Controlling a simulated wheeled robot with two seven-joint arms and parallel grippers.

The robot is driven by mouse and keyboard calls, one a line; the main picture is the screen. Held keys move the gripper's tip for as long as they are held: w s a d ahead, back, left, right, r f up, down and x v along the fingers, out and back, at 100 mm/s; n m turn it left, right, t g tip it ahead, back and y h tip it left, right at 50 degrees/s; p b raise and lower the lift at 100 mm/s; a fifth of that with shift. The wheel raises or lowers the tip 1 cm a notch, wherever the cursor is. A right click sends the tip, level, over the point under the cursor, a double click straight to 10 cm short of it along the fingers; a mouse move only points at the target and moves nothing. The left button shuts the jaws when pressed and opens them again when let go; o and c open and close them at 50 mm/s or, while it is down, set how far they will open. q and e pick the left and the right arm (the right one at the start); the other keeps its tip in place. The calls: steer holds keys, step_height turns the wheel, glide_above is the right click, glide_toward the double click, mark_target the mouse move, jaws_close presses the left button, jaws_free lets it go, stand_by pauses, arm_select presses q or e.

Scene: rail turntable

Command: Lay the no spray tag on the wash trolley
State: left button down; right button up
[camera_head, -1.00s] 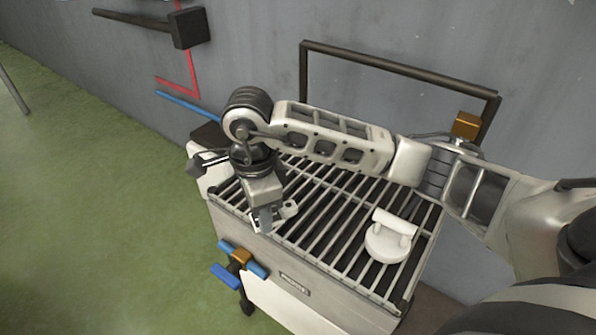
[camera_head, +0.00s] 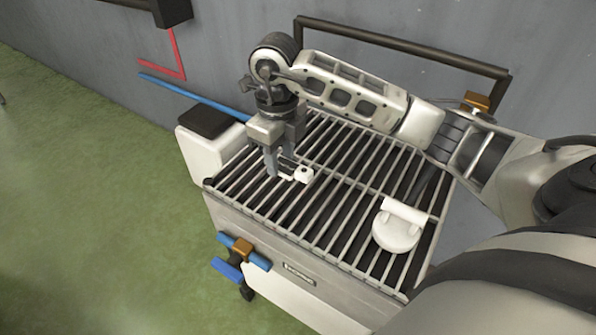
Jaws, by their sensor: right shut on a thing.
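The wash trolley (camera_head: 250,222) is a pale box with a slatted metal grate on top, below my right arm. My right gripper (camera_head: 280,170) points down over the back left part of the grate. It is shut on a small white piece, which I take to be the no spray tag (camera_head: 302,174); it sticks out to the right of the fingers. Most of the tag is hidden by the fingers. I cannot tell whether it touches the slats. My left gripper is not in view.
A round white object with a bar handle (camera_head: 396,232) sits on the grate's right part. A dark frame rail (camera_head: 400,52) rises behind the trolley. A blue and brass valve (camera_head: 241,252) juts from the front. The grate's middle is clear.

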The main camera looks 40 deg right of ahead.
glide_above(297, 186)
steer(key=f, duration=0.4)
steer(key=shift+a+f, duration=0.2)
steer(key=shift+f, duration=0.2)
steer(key=shift+d+f, duration=0.15)
steer(key=shift+f, duration=0.8)
steer(key=shift+d+f, duration=0.1)
steer(key=shift+f, duration=0.8)
steer(key=shift+f, duration=0.1)
steer(key=o, duration=0.9)
steer(key=shift+o, duration=0.2)
